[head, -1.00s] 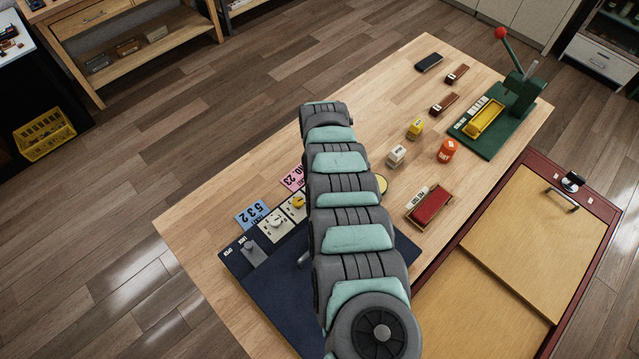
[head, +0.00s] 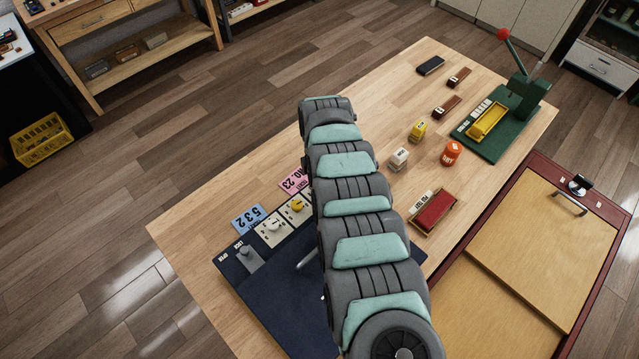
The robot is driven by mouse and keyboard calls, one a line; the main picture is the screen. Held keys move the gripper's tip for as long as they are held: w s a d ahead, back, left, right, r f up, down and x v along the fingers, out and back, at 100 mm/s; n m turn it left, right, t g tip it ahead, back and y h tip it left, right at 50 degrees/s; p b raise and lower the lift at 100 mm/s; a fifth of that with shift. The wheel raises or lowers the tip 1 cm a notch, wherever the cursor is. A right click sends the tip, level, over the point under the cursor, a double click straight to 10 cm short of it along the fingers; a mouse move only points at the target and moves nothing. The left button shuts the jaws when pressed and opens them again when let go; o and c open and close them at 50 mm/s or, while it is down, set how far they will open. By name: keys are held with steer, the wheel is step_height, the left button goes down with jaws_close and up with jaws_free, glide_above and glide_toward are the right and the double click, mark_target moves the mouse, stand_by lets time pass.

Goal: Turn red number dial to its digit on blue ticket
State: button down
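The blue ticket (head: 249,219) stands at the back left edge of a dark blue device (head: 245,287); its digits look like 532, small and slanted. A pink ticket (head: 293,181) is beside it, partly covered by my arm and seeming to read 23. On pale plates in front are a white dial (head: 273,225) and a yellow dial (head: 297,205). I see no red dial; my arm covers the device to the right of the yellow one. My gripper is not visible, and my arm crosses the middle of the view.
A grey lever (head: 249,257) stands at the device's left end. On the wooden table (head: 225,190) to the right are a red pad (head: 433,210), an orange pot (head: 451,153), stamps (head: 399,159) and a green press (head: 515,110). The table's left end is bare.

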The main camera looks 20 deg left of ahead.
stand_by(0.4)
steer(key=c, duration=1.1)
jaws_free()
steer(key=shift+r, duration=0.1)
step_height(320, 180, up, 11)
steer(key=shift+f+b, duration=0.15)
steer(key=shift+b, duration=0.3)
